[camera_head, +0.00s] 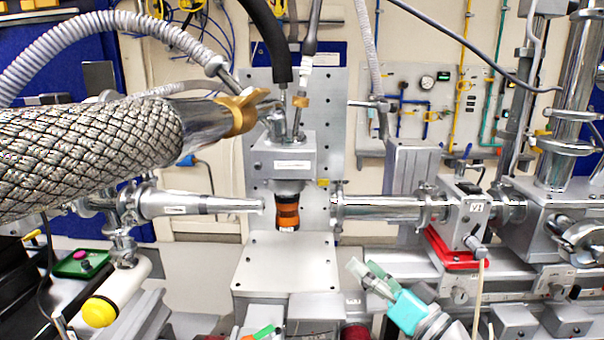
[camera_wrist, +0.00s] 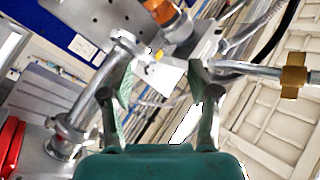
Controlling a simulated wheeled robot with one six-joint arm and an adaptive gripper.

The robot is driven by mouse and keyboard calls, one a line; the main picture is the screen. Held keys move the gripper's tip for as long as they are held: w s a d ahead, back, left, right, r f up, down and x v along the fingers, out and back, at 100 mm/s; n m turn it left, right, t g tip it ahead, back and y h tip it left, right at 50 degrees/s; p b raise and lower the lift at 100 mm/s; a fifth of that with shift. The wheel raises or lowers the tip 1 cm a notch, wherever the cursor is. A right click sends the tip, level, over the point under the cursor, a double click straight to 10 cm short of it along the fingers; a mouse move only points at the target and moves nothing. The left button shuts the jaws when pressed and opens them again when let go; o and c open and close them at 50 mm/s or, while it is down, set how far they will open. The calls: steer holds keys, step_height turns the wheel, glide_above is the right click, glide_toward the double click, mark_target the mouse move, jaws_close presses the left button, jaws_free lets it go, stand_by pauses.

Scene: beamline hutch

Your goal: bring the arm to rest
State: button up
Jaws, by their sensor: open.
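My gripper (camera_head: 367,273), with a teal body, is at the lower middle-right of the head view, its fingers pointing up and left. It is in front of and to the right of the pale metal block below the central instrument. In the wrist view my gripper (camera_wrist: 163,84) has its two fingers spread apart, with nothing held between them. Metal fittings show beyond the fingertips; I cannot tell how far away they are.
A central instrument (camera_head: 284,155) with an orange-and-black cylinder (camera_head: 288,212) hangs between two metal beam tubes (camera_head: 385,207). A thick braided hose (camera_head: 90,155) crosses the left. A red-based valve block (camera_head: 462,215) stands right of my gripper. The surroundings are crowded.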

steer(key=s+d+f+m+h, duration=0.25)
steer(key=s+f, duration=0.35)
steer(key=f, duration=0.3)
steer(key=s+d+f+m+h, duration=0.1)
steer(key=s+f+h, duration=0.35)
steer(key=f, duration=0.35)
steer(key=s+d+f+m+h, duration=0.2)
steer(key=s+f+h, duration=0.1)
steer(key=s+f, duration=0.5)
steer(key=s+f+n+h, duration=0.1)
steer(key=s+n, duration=0.1)
steer(key=s, duration=1.1)
steer(key=s+d+f+n+g+h, duration=0.1)
steer(key=s+f+n, duration=0.1)
steer(key=s, duration=1.2)
steer(key=shift+n, duration=0.55)
steer(key=shift+d, duration=0.1)
steer(key=shift+c, duration=0.2)
